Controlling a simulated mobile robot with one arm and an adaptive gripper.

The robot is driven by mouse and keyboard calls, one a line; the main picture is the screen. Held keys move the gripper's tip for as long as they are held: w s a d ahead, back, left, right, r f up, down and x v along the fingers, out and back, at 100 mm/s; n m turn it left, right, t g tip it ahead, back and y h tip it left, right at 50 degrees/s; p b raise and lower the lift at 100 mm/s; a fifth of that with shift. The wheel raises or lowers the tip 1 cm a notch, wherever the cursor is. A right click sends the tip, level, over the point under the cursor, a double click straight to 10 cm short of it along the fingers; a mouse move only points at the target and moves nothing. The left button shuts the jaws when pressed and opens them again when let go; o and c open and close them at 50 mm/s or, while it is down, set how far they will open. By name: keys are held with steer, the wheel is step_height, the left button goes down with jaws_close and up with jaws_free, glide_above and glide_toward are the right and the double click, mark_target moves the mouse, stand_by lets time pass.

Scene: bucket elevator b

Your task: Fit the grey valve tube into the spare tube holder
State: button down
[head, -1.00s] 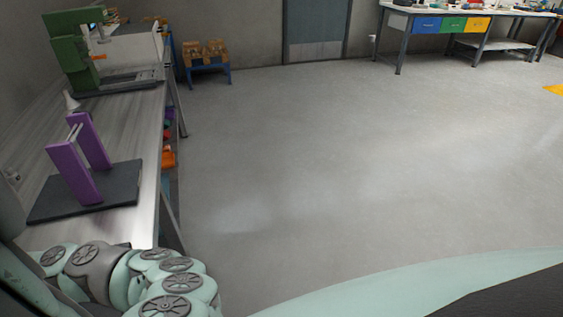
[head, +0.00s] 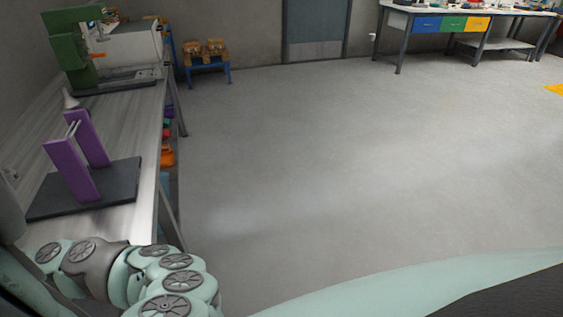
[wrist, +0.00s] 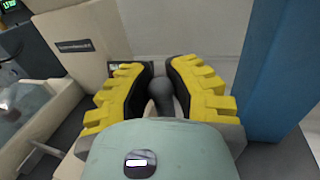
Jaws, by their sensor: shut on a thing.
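In the wrist view my gripper (wrist: 160,72) has its yellow-and-black fingers closed around a dark grey rounded piece (wrist: 161,90). This looks like an end of the grey valve tube; the rest of it is hidden by the fingers and my wrist. The head view shows only my arm links at the lower left, not the gripper. A purple two-post stand (head: 72,170) with thin rods between the posts stands on a dark base plate (head: 122,187) on the left bench. I cannot tell whether it is the spare tube holder.
In the wrist view a cream housing (wrist: 85,45) is close at the left and a blue panel (wrist: 284,75) at the right. In the head view a green-and-white machine (head: 68,48) stands at the bench's far end. The floor (head: 330,160) is clear.

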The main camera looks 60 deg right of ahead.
steer(key=shift+d+f+b, duration=0.1)
steer(key=shift+f+b, duration=2.5)
steer(key=shift+b, duration=0.6)
steer(key=c, duration=0.9)
jaws_free()
steer(key=shift+o, duration=0.2)
steer(key=shift+s+d, duration=0.1)
steer(key=shift+d, duration=0.45)
steer(key=v, duration=1.1)
steer(key=shift+s+r, duration=0.1)
